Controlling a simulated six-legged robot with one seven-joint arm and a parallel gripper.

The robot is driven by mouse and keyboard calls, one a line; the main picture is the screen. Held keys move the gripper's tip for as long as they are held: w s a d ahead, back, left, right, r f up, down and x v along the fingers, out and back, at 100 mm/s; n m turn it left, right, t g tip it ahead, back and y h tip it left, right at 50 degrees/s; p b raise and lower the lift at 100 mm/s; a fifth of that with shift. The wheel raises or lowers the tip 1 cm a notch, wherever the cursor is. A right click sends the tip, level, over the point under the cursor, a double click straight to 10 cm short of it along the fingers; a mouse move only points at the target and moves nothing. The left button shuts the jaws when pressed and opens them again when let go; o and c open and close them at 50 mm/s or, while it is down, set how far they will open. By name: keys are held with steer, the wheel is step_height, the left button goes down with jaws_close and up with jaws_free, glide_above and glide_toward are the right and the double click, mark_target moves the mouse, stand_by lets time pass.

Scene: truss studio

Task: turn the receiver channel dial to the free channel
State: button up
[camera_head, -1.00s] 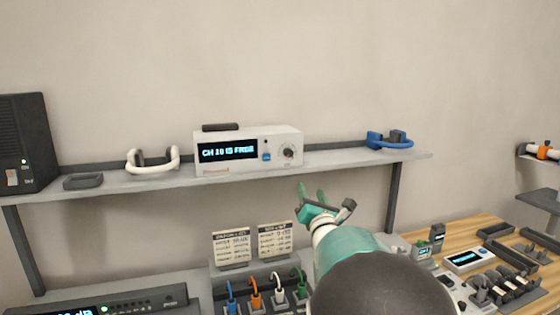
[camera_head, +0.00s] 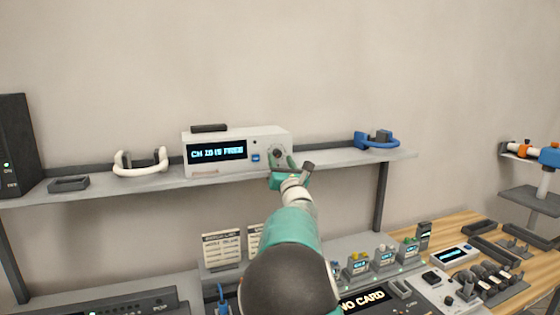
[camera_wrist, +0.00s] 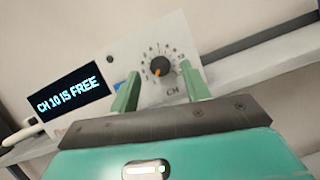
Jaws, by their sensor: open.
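A white receiver box (camera_head: 222,170) stands on the wall shelf, its screen (camera_wrist: 69,98) reading "CH 10 IS FREE". Its black channel dial (camera_wrist: 160,67), marked CH, sits at the right of the front panel. An orange pointer on the dial points down and slightly left; the small numbers around it are too blurred to read. My gripper (camera_wrist: 161,68) is open and empty, its two green fingers to the left and right of the dial in the wrist view. In the head view my gripper (camera_head: 283,168) is just in front of the dial. I cannot tell whether the fingers touch it.
A blue button (camera_head: 255,157) sits left of the dial. On the shelf (camera_head: 340,160) are white headphones (camera_head: 140,163), a dark tray (camera_head: 68,184) and blue headphones (camera_head: 377,139). Below is a desk with consoles, a card reader and cables.

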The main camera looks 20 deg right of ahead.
steer(key=shift+w+r, duration=0.25)
steer(key=shift+w, duration=0.45)
steer(key=c, duration=1)
